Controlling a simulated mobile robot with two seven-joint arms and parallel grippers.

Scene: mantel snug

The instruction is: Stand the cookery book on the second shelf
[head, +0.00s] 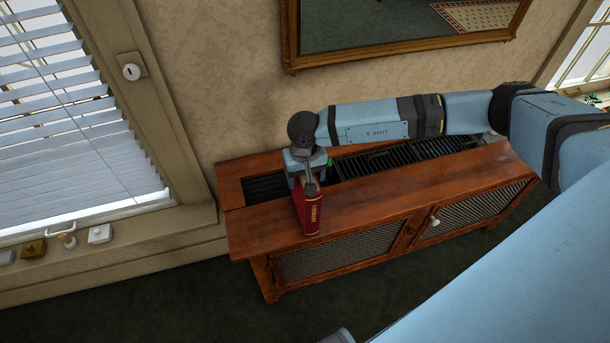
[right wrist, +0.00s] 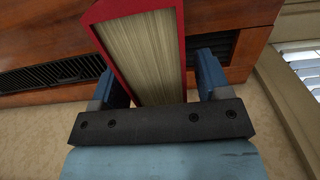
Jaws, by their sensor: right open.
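The cookery book (head: 309,208) is red with gold lettering on its spine. It stands upright on the top of the wooden cabinet (head: 372,205), near its left end. My right gripper (head: 309,182) is over the book from behind and above. In the right wrist view the book (right wrist: 150,50) shows its pale page edges between the two blue fingers of the right gripper (right wrist: 166,85). The fingers are open on either side of it, with a gap at least on the right. I see no open shelf in either view. My left gripper is out of view.
A dark slatted grille (head: 405,158) runs along the cabinet top's back. A gold-framed mirror (head: 400,52) hangs above. A window with blinds (head: 75,120) is at left, with small items on its sill (head: 120,226). The cabinet top is clear right of the book.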

